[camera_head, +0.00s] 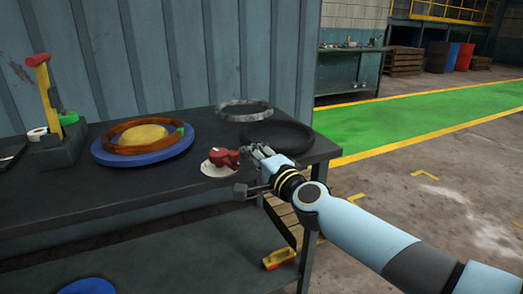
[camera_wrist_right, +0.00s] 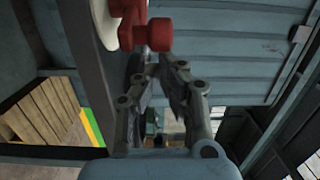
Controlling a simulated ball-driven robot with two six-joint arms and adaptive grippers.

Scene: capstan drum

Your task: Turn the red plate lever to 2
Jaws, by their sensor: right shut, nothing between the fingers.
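The red plate lever (camera_head: 224,158) sits on a small whitish plate (camera_head: 212,169) near the front edge of the dark table. Any numbers on the plate are too small to read. My right gripper (camera_head: 258,151) is shut and empty, just right of the lever in the head view. In the right wrist view the lever's red knob (camera_wrist_right: 158,35) is at the top, just beyond the fingertips (camera_wrist_right: 160,62). I cannot tell whether they touch. My left gripper is not in view.
A blue dish (camera_head: 183,148) with a brown ring stands left of the lever. A grey ring (camera_head: 245,110) and a black ring (camera_head: 294,137) lie behind it. A yellow lever with a red handle (camera_head: 40,60) rises at the far left. A yellow-and-red object (camera_head: 279,258) lies on the lower shelf.

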